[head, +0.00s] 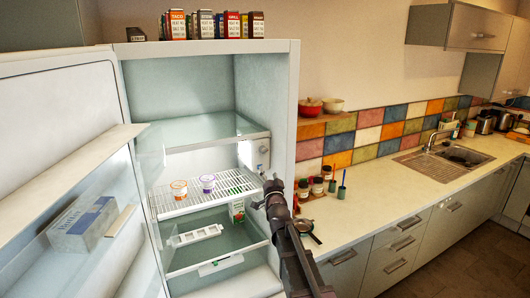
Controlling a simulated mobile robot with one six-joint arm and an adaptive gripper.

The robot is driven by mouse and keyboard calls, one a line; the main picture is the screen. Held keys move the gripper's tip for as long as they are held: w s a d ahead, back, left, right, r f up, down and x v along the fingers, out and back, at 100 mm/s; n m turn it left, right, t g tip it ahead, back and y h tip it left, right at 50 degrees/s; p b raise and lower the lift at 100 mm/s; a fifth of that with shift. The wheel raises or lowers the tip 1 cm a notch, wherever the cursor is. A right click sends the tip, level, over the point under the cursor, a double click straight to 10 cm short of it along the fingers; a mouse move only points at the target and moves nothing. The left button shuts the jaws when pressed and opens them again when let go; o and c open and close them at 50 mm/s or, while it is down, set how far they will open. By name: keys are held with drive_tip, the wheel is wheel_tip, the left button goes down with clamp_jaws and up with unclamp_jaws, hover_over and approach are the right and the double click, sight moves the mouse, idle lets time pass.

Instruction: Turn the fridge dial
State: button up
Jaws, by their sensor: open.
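The fridge (290,130) stands with its door open to the left. A small white unit with a round, dark-spotted face, which looks like the dial (263,148), is on the inner right wall, below the upper glass shelf. My gripper (268,190) is at the right side of the fridge opening, below the dial and apart from it in the picture. It is open and I see nothing held in it. The fingers are small and dark, and their depth relative to the wall is hard to tell.
A carton (237,211) stands near my gripper. The open door (60,120) holds a butter box (82,226). Spice boxes (177,24) stand on top. Jars (317,187) and a pan (305,228) are on the counter (390,205) at right.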

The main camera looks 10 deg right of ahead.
sight(264, 153)
drive_tip(key=p+x, duration=0.3)
drive_tip(key=x, duration=0.8)
drive_tip(key=shift+w, duration=0.4)
clamp_jaws()
